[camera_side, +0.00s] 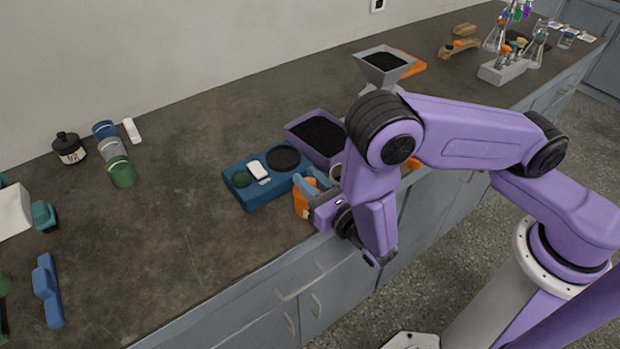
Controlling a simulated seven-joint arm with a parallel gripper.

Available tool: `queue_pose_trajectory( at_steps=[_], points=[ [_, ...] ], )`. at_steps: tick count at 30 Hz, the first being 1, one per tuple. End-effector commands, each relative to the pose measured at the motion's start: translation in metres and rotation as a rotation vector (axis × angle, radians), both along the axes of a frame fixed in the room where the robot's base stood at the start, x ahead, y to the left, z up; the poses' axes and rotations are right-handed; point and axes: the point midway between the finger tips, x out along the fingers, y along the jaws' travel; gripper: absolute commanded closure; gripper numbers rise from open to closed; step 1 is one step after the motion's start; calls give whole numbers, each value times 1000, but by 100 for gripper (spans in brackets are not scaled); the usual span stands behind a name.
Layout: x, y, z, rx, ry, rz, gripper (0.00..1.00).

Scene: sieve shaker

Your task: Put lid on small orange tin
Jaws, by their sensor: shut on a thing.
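The small orange tin (301,204) is near the counter's front edge, just right of the blue shaker base, and is partly hidden by my gripper. My gripper (313,184) has blue-grey fingers and is low over the tin. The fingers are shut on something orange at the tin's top. I cannot tell whether that is the lid or the tin itself, and no separate lid shows clearly.
A purple tray of dark grains (319,134) stands behind. A grey hopper (384,65) is farther back. The counter left of the base is mostly clear.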

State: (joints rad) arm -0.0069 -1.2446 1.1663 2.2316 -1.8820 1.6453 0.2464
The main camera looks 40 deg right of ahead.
Motion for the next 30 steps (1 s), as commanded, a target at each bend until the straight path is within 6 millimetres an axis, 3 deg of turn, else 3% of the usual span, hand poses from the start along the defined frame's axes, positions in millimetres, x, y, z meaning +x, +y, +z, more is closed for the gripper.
queue_pose_trajectory(
  at_steps=[8, 9, 11, 12, 23, 30],
  points=[
    [0, 0, -1, 0, 0, 0, 100],
    [0, 0, -1, 0, 0, 0, 70],
    [0, 0, -1, 0, 0, 0, 51],
    [0, 0, -1, 0, 0, 0, 47],
    [-5, 1, -1, -1, 1, 1, 47],
    [-42, 2, -1, -5, 2, 8, 47]
  ],
)
